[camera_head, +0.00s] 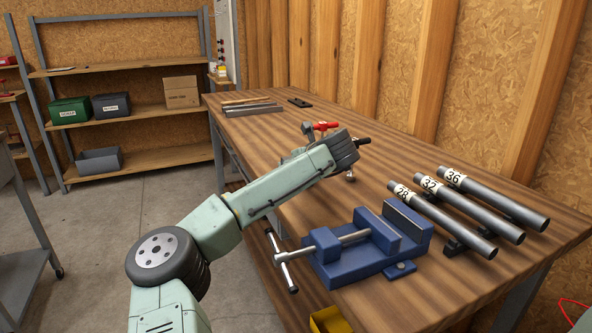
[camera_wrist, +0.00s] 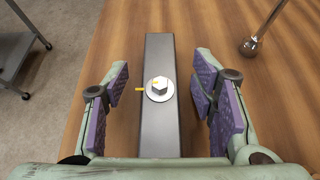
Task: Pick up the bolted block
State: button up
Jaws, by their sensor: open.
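The bolted block is a long dark grey metal bar (camera_wrist: 159,55) in the wrist view. It runs away from the camera on the wooden bench top. A light hex bolt (camera_wrist: 159,88) with a round washer sits on its upper face, and a small yellow mark shows beside the washer. My gripper (camera_wrist: 162,78) is open, with its purple-padded fingers on either side of the bar and a gap on both sides. The near end of the bar is hidden by my gripper's body. In the head view my arm hides the block.
A blue vise (camera_head: 375,245) stands at the bench's front edge. Several numbered pipes, such as the one marked 36 (camera_head: 500,203), lie at the right. A red-handled item (camera_head: 322,126) is beside my wrist. Grey bars (camera_head: 252,110) lie at the far end. A rod with a knob (camera_wrist: 250,46) stands right of the bar.

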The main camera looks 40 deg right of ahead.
jog(key=shift+c, duration=0.6)
grip_shut()
dwell(0.3)
jog(key=shift+r, duration=0.15)
